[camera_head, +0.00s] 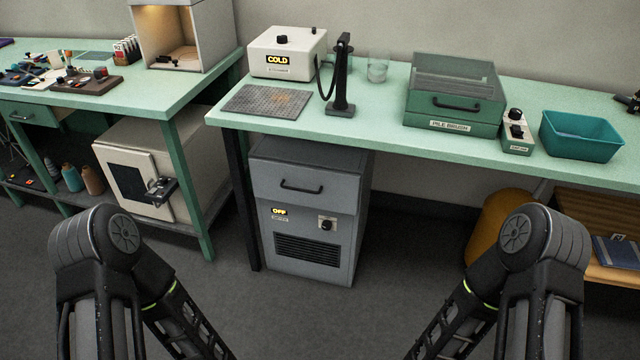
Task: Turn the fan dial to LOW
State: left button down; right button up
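A grey cabinet (310,205) stands on the floor under the right-hand table. Its front carries a lit display reading OFF (279,212), a small label below it too small to read, and a dark round dial (326,225) on a light plate. A slotted vent (306,248) sits below them, so this looks like the fan unit. Which way the dial points is too small to tell. My two arms show at the bottom left and bottom right, apart from the cabinet. Both grippers are out of the picture.
The green tabletop (375,120) overhangs the cabinet, and a dark table leg (247,200) stands at its left. A white box reading COLD (287,52) and a PILE BRUSH box (455,92) stand on top. The floor (400,260) before and right of the cabinet is clear.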

aim_at(327, 225)
jog(key=i+j, duration=0.25)
jog(key=j, duration=0.15)
jog(key=i+j, duration=0.25)
jog(key=j, duration=0.2)
jog(key=i+j+z, duration=0.1)
jog(key=z, duration=1.65)
